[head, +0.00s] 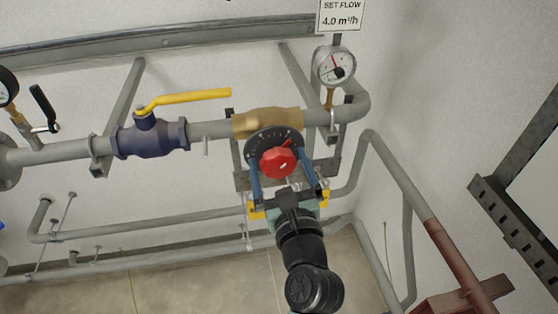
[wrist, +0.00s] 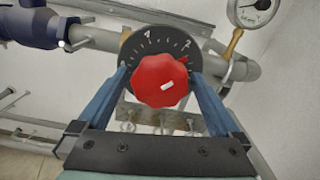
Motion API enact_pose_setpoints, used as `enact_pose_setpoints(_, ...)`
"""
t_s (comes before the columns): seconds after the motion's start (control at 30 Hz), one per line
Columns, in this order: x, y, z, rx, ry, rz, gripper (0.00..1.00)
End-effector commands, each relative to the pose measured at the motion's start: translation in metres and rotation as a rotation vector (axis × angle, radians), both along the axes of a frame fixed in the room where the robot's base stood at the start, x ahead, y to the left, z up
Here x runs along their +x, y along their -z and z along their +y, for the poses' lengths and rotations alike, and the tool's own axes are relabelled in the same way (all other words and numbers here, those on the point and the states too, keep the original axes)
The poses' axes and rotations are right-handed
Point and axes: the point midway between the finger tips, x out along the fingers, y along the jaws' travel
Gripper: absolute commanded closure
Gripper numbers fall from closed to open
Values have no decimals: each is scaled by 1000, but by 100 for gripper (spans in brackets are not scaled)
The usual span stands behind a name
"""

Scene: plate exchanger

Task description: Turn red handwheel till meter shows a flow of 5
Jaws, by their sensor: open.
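The red handwheel (head: 278,163) sits in front of a dark round dial on a brass valve body (head: 268,123). The wheel is lobed, with a white mark, in the wrist view (wrist: 161,81). My gripper (head: 279,172) is open, its blue fingers on the left and right of the wheel; I cannot tell whether they touch it. The fingers also show in the wrist view (wrist: 160,76). The round white meter (head: 334,66) stands on the pipe to the upper right.
A sign (head: 341,15) above the meter reads "SET FLOW 4.0 m³/h". A blue valve with a yellow lever (head: 183,98) is on the pipe to the left. A black-handled small valve (head: 43,106) and lower grey pipes (head: 150,228) run near the wall. A dark slotted frame (head: 515,232) is at right.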

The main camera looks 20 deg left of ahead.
Motion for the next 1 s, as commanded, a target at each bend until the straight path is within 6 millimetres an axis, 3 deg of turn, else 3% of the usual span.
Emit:
enact_pose_setpoints(0.2, 0, 0, 0, -1, 0, -1, 0)
enact_pose_setpoints(0.23, 0, 0, 0, -1, 0, -1, 4)
enact_pose_setpoints(0.63, 0, 0, 0, -1, 0, -1, 76)
enact_pose_setpoints(1.0, 0, 0, 0, -54, 1, -37, 76)
